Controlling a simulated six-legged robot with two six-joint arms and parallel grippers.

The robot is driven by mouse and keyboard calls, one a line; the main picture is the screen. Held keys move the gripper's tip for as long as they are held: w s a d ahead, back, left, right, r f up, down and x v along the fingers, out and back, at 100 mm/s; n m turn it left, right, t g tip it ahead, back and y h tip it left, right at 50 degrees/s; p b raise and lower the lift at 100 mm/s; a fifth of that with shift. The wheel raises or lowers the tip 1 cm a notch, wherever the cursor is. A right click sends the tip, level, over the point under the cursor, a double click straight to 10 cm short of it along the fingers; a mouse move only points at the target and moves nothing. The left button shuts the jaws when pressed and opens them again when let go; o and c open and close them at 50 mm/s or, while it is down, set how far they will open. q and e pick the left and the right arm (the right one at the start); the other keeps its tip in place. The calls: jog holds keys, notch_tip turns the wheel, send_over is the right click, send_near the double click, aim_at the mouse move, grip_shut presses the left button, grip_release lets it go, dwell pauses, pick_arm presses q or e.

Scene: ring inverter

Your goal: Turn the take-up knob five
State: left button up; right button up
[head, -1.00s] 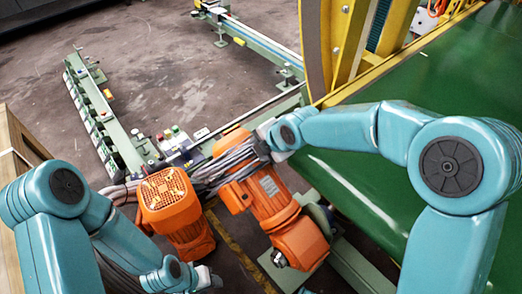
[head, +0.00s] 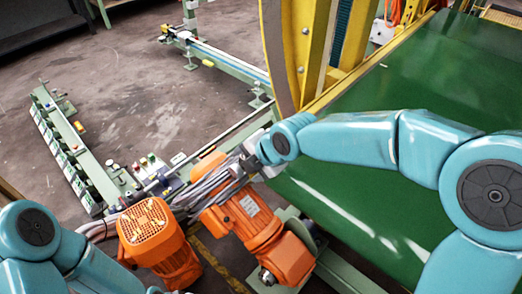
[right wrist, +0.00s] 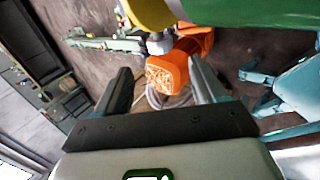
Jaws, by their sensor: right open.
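I cannot pick out the take-up knob for certain in either view. My right gripper (head: 244,164) is small and partly blurred into grey cables in the head view, above the right orange motor (head: 243,218). In the right wrist view its two dark fingers (right wrist: 162,78) are spread wide with nothing gripped. An orange motor (right wrist: 184,60) shows beyond and between them, apart from them. My left arm (head: 38,230) is at the lower left of the head view; its gripper is not clearly visible there.
A second orange motor (head: 150,236) with a grilled cover stands to the left. A green rail with switch boxes (head: 68,148) and a small panel of coloured buttons (head: 144,165) lie beyond. The green belt (head: 390,110) and yellow frame (head: 345,50) fill the right. Bare floor (head: 165,110) lies upper left.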

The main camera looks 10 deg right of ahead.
jog(key=v, duration=0.7)
jog(key=shift+s+r+p, duration=0.25)
jog(key=shift+p, duration=0.2)
jog(key=shift+d, duration=0.15)
